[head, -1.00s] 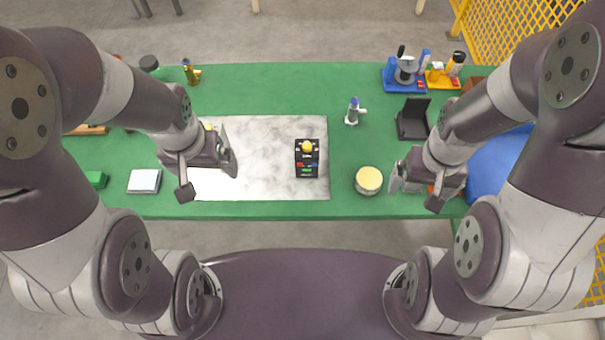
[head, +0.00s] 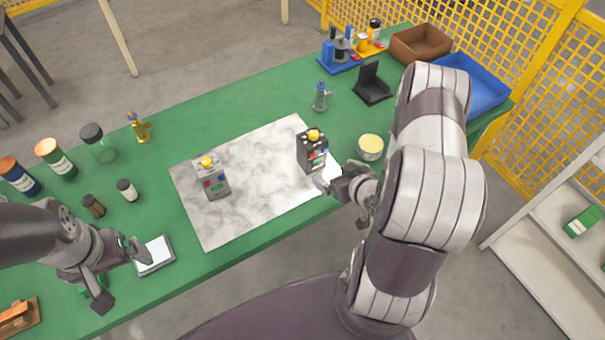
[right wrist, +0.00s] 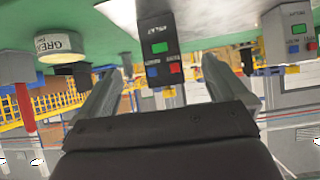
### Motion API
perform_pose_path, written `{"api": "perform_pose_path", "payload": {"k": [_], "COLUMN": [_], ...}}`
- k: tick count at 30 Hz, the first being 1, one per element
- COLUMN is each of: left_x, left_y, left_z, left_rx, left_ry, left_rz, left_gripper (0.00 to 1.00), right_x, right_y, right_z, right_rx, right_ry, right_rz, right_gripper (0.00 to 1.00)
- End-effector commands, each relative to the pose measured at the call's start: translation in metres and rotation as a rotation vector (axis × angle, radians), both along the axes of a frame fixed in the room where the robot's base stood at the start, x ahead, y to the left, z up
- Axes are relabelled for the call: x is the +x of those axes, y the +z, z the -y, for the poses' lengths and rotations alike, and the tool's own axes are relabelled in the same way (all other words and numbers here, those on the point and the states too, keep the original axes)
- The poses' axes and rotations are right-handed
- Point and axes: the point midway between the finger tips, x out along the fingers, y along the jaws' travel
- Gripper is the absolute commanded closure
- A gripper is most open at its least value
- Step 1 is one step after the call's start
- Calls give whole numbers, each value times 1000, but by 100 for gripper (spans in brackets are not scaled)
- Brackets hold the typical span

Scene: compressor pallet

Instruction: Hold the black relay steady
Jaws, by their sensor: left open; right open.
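The black relay (head: 312,152) stands upright on the right part of the grey-white marbled mat (head: 255,195), with a yellow knob on top and coloured buttons on its front. My right gripper (head: 336,186) is open, just in front of the black relay. In the right wrist view, which looks upside down, the black relay (right wrist: 158,45) shows between and beyond the two spread fingers; contact is not visible. A grey relay (head: 212,182) stands on the mat's left part. My left gripper (head: 120,272) is open and empty near the table's front left.
A cream-topped round tin (head: 370,147) stands close right of my right gripper. A black stand (head: 372,85) and blue bin (head: 465,84) are farther back. A white-topped square pad (head: 155,255) lies beside my left gripper. The mat between the relays is clear.

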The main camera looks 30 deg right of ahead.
Motion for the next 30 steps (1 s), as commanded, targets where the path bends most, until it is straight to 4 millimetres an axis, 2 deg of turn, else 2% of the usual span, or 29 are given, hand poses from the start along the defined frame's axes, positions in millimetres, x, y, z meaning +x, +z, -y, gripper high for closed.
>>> {"api": "perform_pose_path", "payload": {"k": [3, 8, 11, 21, 25, 30], "left_x": [0, 0, 0, 0, 0, 0], "left_y": [1, 1, 2, 8, 9, 9], "left_z": [0, 0, 0, 0, 0, 0], "left_rx": [0, 0, 0, 0, 0, 0], "left_ry": [0, -1, -1, 0, 0, 0], "left_rz": [0, 0, 0, 0, 0, 0], "left_gripper": [0, 0, 0, 0, 0, 0], "right_x": [17, 28, 42, 116, 132, 141], "right_y": [23, 36, 31, 0, -7, -10], "right_z": [-1, -2, -4, -8, -9, -9], "right_rx": [-16, -21, -22, -24, -23, -24], "right_ry": [31, 40, 43, 41, 39, 37], "right_rz": [131, 210, 212, 211, 209, 210], "right_gripper": [0, 0, 0, 0, 0, 0]}}
